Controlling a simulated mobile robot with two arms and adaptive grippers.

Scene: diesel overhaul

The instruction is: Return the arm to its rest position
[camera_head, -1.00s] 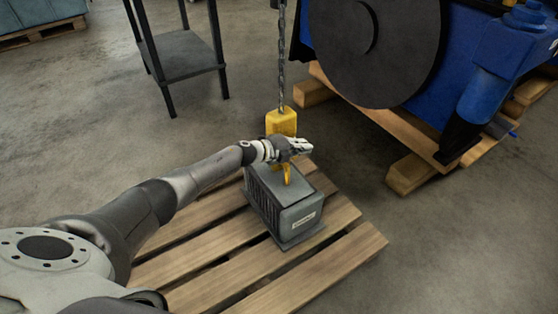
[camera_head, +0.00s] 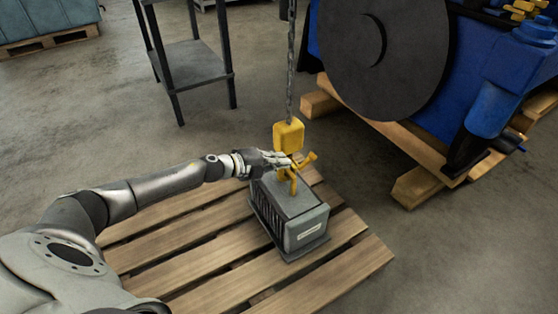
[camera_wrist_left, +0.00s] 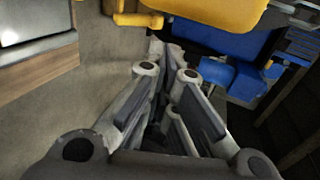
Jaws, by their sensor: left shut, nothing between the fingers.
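My left arm reaches in from the left in the head view. Its gripper (camera_head: 285,160) is shut and empty. Its fingertips are just below the yellow hoist block (camera_head: 289,136) and beside the yellow hook (camera_head: 303,168); I cannot tell whether they touch it. The hook hangs over a grey ribbed box (camera_head: 290,213) on a wooden pallet. In the left wrist view the closed fingers (camera_wrist_left: 170,50) point up the picture, with the yellow block (camera_wrist_left: 225,12) at the top edge. My right gripper is not in view.
A chain (camera_head: 291,60) holds the block from above. A blue engine with a dark wheel (camera_head: 380,55) stands on timbers at the right. A dark stand (camera_head: 190,62) is behind the pallet (camera_head: 335,275). Bare floor lies between stand and pallet.

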